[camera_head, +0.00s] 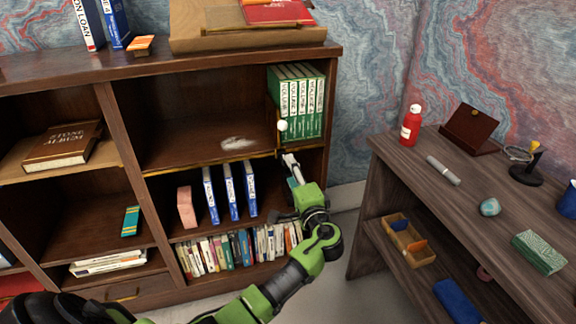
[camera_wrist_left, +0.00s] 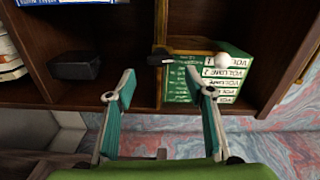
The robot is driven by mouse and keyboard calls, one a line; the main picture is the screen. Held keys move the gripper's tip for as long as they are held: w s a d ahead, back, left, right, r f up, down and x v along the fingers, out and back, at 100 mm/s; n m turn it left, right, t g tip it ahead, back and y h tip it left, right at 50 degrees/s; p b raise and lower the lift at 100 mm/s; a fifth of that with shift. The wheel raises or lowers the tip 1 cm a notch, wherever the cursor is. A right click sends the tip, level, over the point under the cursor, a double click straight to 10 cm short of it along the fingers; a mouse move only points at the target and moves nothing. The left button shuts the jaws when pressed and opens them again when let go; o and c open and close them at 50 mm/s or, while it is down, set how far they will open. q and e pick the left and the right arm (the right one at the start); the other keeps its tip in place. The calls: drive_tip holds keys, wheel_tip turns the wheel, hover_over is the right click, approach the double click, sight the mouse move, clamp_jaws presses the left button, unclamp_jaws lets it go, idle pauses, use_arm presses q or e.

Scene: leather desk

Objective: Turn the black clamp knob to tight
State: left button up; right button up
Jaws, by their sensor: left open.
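My left gripper (camera_head: 291,166) reaches toward the bookcase, just below the shelf with the green volumes. In the left wrist view the gripper (camera_wrist_left: 158,94) is open, with nothing between its two teal-padded fingers. A small black part (camera_wrist_left: 159,57), which looks like the clamp with its knob, sits at the shelf divider's edge beyond the fingers, apart from them. A white ball (camera_wrist_left: 222,60) is beside it; this ball also shows in the head view (camera_head: 282,126). The knob's shape and turn are too small to tell. My right gripper is not in view.
Green volumes (camera_head: 299,105) stand right behind the ball. Blue-and-white books (camera_head: 230,193) and a pink block (camera_head: 187,207) stand on the shelf below. A dark box (camera_wrist_left: 75,65) shows in the wrist view. A desk (camera_head: 440,200) with small objects stands at the right.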

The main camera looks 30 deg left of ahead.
use_arm(q)
drive_tip(key=v, duration=0.7)
idle(0.3)
